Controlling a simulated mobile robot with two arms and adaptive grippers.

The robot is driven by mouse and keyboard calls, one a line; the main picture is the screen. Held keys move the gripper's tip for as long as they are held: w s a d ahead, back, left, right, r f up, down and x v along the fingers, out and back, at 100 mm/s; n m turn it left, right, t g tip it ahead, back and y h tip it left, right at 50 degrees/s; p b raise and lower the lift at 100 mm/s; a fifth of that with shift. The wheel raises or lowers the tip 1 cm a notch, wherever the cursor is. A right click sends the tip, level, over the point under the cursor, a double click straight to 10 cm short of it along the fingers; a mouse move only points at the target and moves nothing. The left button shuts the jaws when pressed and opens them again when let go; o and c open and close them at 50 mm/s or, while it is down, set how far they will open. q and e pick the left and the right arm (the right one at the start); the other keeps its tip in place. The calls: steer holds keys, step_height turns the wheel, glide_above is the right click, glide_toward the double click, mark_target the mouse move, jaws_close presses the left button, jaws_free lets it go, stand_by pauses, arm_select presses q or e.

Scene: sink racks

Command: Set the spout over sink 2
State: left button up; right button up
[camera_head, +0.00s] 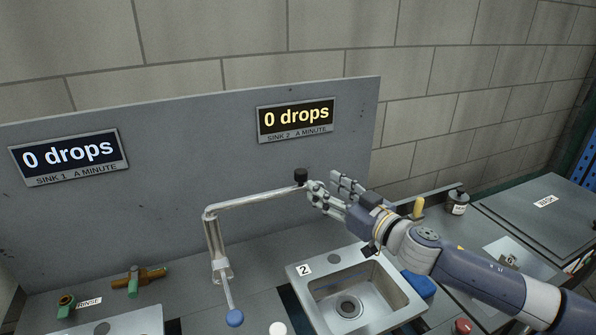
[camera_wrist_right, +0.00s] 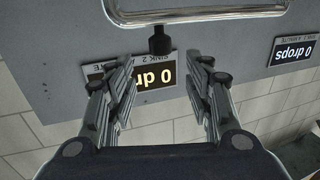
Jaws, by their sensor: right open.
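The spout (camera_head: 255,198) is a metal pipe on an upright post. Its arm reaches right and ends in a black tip (camera_head: 300,175). In the head view this end shows above and behind the back left corner of sink 2 (camera_head: 296,272), a steel basin with a "2" label. My right gripper (camera_head: 322,186) is open beside the spout's end. In the right wrist view the spout (camera_wrist_right: 195,17) crosses the top, and its black tip (camera_wrist_right: 160,42) lies just beyond the open fingers (camera_wrist_right: 163,75), between their lines. My left gripper is not in view.
A blue-knobbed lever (camera_head: 234,317) stands below the spout post. The grey back panel carries the sink 1 display (camera_head: 68,152) and the sink 2 display (camera_head: 296,117), both reading 0 drops. Brass valves (camera_head: 135,281) lie left; a jar (camera_head: 457,203) stands right.

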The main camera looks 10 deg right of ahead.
mark_target(305, 174)
steer(key=p+x, duration=0.2)
steer(key=x, duration=0.6)
steer(key=shift+w+a, duration=0.15)
steer(key=shift+w+a+p, duration=0.25)
steer(key=shift+w+p, duration=0.05)
steer(key=shift+w, duration=0.4)
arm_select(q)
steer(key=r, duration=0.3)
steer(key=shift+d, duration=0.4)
arm_select(e)
steer(key=shift+a, duration=0.1)
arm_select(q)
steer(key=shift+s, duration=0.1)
arm_select(e)
jaws_close()
